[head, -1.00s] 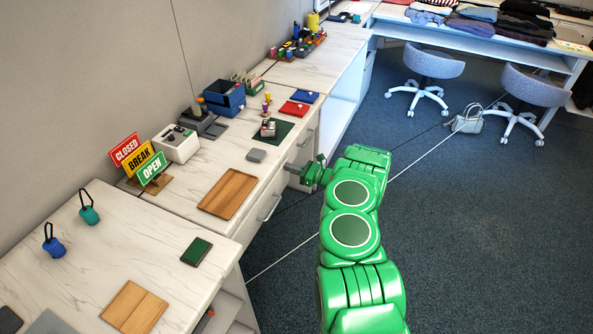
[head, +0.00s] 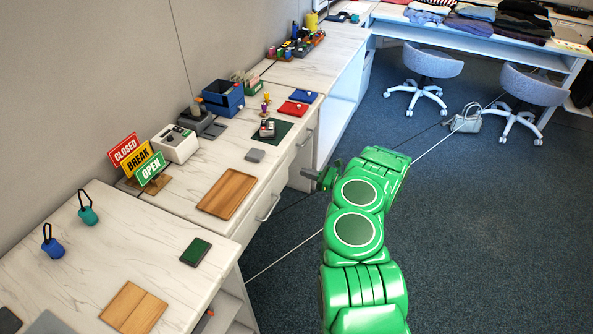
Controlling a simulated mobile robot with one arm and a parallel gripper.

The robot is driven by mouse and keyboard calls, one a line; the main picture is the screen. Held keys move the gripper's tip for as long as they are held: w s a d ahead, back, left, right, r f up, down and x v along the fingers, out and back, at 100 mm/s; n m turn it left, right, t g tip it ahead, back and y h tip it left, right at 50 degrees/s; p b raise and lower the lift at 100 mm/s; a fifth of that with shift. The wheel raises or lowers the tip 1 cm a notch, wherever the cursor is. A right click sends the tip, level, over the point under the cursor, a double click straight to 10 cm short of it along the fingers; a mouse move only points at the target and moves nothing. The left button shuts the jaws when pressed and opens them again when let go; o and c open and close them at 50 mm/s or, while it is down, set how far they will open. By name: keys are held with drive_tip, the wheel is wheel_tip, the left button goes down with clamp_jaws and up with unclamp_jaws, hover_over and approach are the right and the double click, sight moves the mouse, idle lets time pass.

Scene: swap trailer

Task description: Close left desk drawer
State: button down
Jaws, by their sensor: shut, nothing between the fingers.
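The white desk (head: 232,150) with a marble-look top runs along the wall. Its left drawer (head: 256,214) has a bar handle (head: 268,207), and its front looks about flush below the desktop edge, though the steep view hides any small gap. A second drawer handle (head: 305,141) shows farther along the desk front. My gripper (head: 324,177) is small in view, shut and empty, in front of the desk, right of the left drawer and apart from its handle.
A wooden tray (head: 228,193), a label printer (head: 176,144) and signs (head: 140,160) stand on the desk. A nearer table (head: 110,250) adjoins it. Open blue carpet (head: 450,240) lies right of my green arm. Chairs (head: 420,80) stand farther back.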

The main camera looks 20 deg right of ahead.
drive_tip(key=v, duration=0.6)
approach(269, 186)
drive_tip(key=x, duration=0.7)
drive_tip(key=shift+d+f, duration=0.15)
idle(0.4)
